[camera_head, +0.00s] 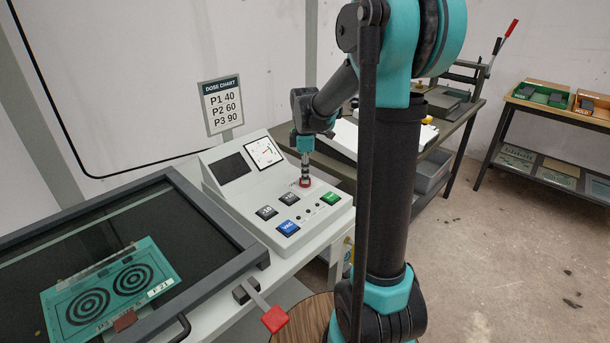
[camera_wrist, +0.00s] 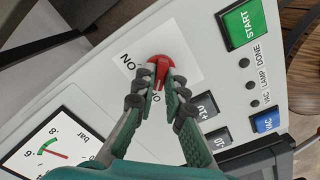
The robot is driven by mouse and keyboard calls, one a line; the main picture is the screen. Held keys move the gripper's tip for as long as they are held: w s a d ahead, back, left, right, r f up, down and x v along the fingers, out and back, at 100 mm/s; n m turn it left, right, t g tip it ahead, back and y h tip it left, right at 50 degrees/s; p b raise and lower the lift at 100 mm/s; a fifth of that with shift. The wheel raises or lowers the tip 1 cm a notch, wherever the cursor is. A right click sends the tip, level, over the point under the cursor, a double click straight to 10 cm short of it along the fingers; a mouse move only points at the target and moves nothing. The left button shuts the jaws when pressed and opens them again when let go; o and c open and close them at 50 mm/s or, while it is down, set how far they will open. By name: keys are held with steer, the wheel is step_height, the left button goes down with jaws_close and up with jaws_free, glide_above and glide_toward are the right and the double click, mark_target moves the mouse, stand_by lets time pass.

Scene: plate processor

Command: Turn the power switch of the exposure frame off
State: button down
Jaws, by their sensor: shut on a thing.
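The exposure frame's control console (camera_head: 268,190) has a red round power switch (camera_head: 305,183) on its upper panel. The switch also shows in the wrist view (camera_wrist: 166,66), on a white label with ON and partly hidden OFF lettering. My gripper (camera_head: 304,176) points down onto the switch. In the wrist view my gripper (camera_wrist: 163,84) has both fingertips closed on the red switch's raised grip. The fingers cover part of the switch and label, so its exact setting is hard to read. The exposure frame (camera_head: 245,262) has a dark glass top.
Beside the switch are a green START button (camera_head: 331,198), a blue VAC button (camera_head: 287,228) and two dark buttons. Open floor lies at the right.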

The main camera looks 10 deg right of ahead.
steer(key=c, duration=1.6)
jaws_free()
step_height(320, 180, up, 12)
steer(key=shift+r, duration=0.1)
